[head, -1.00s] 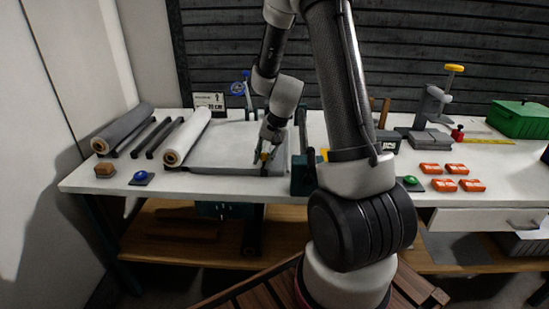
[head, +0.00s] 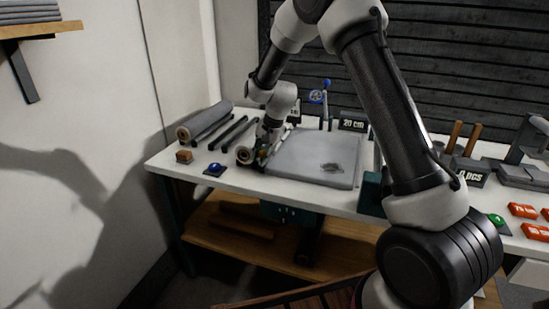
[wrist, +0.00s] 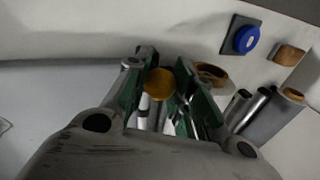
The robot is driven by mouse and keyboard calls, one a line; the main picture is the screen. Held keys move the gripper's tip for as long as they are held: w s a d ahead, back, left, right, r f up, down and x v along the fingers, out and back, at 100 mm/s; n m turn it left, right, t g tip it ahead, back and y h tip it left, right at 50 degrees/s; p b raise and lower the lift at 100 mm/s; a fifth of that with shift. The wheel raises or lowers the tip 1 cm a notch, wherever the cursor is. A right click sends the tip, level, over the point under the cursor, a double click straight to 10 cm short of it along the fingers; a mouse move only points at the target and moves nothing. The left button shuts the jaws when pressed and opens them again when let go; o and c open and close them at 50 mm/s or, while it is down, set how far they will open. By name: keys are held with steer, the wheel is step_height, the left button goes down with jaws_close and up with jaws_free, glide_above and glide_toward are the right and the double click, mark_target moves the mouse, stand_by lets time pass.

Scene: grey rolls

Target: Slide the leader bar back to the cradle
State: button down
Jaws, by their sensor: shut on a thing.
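My gripper (head: 259,159) is at the left edge of the grey board (head: 312,152), beside the near end of a roll (head: 243,155). In the wrist view its green-lined fingers (wrist: 163,68) are shut around a round yellow knob (wrist: 159,84), which appears to belong to the leader bar. The bar itself is mostly hidden by the gripper. The roll's brown core end (wrist: 210,73) shows just right of the fingers. The cradle cannot be made out clearly behind my wrist.
Dark bars (head: 232,132) and a grey roll (head: 207,119) lie further left. A blue button (head: 215,168) and a wooden block (head: 184,156) sit near the front edge. A small shiny patch (head: 331,168) shows on the board.

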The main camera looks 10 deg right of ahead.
steer(key=shift+w+a+r, duration=0.1)
steer(key=shift+w+a, duration=0.1)
steer(key=shift+a, duration=0.05)
steer(key=c, duration=1.2)
jaws_free()
steer(key=shift+a, duration=0.1)
steer(key=shift+o, duration=0.2)
steer(key=v, duration=0.8)
